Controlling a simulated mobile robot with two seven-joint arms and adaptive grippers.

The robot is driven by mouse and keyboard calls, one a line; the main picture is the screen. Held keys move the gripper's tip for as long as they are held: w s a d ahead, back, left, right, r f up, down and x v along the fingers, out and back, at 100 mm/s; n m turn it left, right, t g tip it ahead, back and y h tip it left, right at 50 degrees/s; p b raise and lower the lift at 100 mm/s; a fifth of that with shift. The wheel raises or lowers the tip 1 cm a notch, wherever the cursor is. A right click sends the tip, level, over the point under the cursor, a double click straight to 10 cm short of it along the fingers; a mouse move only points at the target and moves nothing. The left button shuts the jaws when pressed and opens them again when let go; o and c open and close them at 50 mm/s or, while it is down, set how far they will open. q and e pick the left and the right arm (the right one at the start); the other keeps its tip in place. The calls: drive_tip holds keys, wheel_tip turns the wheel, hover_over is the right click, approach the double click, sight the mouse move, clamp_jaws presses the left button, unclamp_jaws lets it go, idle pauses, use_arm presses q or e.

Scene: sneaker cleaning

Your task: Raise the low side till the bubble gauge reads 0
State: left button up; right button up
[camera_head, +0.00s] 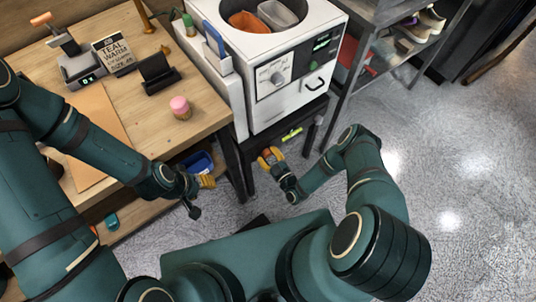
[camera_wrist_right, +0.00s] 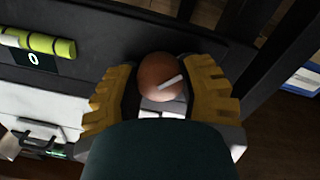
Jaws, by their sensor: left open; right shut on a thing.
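The white machine (camera_head: 282,85) stands on a dark stand right of the workbench. The yellow-green bubble gauge (camera_head: 292,135) is on the dark front below it. The gauge also shows at the upper left of the right wrist view (camera_wrist_right: 38,42), beside a dark plate with a white 0 (camera_wrist_right: 34,59). My right gripper (camera_head: 269,156) is below the machine, left of the gauge, its yellow fingers shut around a round brown knob (camera_wrist_right: 158,76) with a pale mark. My left gripper (camera_head: 205,183) is open and empty beside the bench edge. The bubble is too small to read.
The workbench (camera_head: 205,113) holds a pink-topped jar (camera_head: 180,107), a card sign (camera_head: 113,50) and a black stand (camera_head: 158,72). A blue bin (camera_head: 198,163) is below its edge. A shoe rack (camera_head: 390,72) stands right. The floor at right is clear.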

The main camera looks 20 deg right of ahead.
sight(267, 152)
drive_tip(key=shift+m, duration=0.6)
drive_tip(key=o, duration=1.2)
drive_tip(key=shift+o, duration=0.2)
drive_tip(key=shift+r, duration=0.1)
wheel_tip(267, 152, up, 10)
drive_tip(key=shift+f, duration=0.1)
drive_tip(key=shift+w+a, duration=0.1)
